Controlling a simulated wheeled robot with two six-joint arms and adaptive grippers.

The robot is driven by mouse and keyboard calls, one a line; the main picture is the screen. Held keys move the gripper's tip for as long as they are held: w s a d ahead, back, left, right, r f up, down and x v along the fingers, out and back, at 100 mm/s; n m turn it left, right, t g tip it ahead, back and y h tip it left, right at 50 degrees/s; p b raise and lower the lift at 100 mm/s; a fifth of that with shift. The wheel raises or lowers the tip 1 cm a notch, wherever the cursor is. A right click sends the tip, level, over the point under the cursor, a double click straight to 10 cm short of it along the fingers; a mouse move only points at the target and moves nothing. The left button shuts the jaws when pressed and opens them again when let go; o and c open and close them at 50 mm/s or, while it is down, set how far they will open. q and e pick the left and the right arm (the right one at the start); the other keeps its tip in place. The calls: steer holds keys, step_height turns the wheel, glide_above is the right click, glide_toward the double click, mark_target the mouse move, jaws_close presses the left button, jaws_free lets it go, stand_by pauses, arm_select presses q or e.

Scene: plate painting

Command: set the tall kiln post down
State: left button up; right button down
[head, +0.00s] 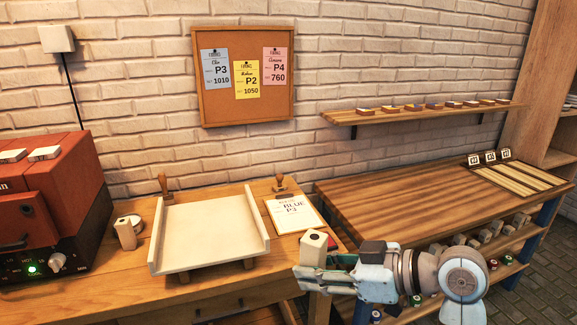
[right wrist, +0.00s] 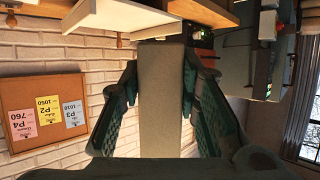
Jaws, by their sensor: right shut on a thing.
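The tall kiln post (head: 313,246) is a cream square block with a dark round hole in its top end. It stands upright in my right gripper (head: 322,268), in front of the wooden table's right end. In the right wrist view the post (right wrist: 163,100) runs between the two dark green fingers, which press on its sides. In the head view its lower part is hidden by the gripper. A similar cream post (head: 125,233) stands on the wooden table (head: 95,292), between the red kiln and the white tray. My left gripper is not in view.
A white tray (head: 207,232) with raised sides fills the table's middle. The red kiln (head: 50,200) stands at the left. The striped bench (head: 400,203) at the right has much clear top, with wooden strips at its far end.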

steer(key=s+d+r+m+t+h, duration=0.1)
steer(key=s+d+m+t+h, duration=0.15)
steer(key=d, duration=0.85)
steer(key=s+d+f+y, duration=0.1)
steer(key=s+d+f, duration=0.1)
steer(key=s+f, duration=0.5)
steer(key=shift+s+f+n+g, duration=0.3)
steer(key=shift+f+n+g, duration=0.15)
steer(key=shift+d+y, duration=0.1)
steer(key=shift+y, duration=0.15)
